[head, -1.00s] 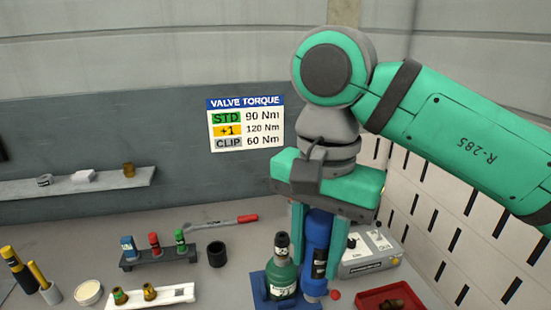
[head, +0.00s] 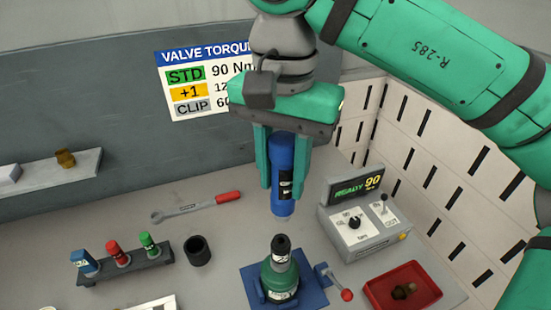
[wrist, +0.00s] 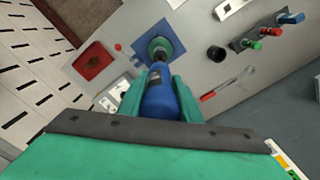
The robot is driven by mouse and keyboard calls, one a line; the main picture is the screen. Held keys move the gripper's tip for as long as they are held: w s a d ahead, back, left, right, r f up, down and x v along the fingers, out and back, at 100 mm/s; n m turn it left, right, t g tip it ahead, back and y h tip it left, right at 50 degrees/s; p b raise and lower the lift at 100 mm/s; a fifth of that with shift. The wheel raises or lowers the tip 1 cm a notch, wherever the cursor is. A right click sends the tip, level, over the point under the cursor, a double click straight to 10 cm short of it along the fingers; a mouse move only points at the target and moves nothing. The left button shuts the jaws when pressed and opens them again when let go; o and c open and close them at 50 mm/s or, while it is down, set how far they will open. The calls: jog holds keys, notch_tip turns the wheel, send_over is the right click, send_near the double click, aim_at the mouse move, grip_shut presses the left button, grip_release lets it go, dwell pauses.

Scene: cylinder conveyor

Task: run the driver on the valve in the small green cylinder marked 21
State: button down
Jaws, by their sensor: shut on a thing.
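My gripper (head: 283,185) is shut on the blue driver (head: 281,207), which hangs nearly upright with its tip down. The driver also shows between my fingers in the wrist view (wrist: 160,102). The small green cylinder (head: 272,277) stands upright in a blue holder (head: 312,297). Its dark valve (head: 281,245) is on top, and the number on its label is too small to read. The driver tip is above the valve and apart from it in the head view. In the wrist view the cylinder (wrist: 160,48) lies just beyond the driver tip.
A grey control box (head: 362,232) at right shows READY 90 on its screen. A red tray (head: 430,291) holds a brownish fitting. A red-handled wrench (head: 195,208), a black cup (head: 198,252) and a rack of coloured sockets (head: 122,268) are at left. A valve torque sign (head: 185,75) hangs behind.

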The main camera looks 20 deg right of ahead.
aim_at(281, 213)
jog(key=shift+f, duration=3.1)
jog(key=shift+a+f, duration=0.1)
jog(key=shift+f, duration=1.2)
dwell(3.5)
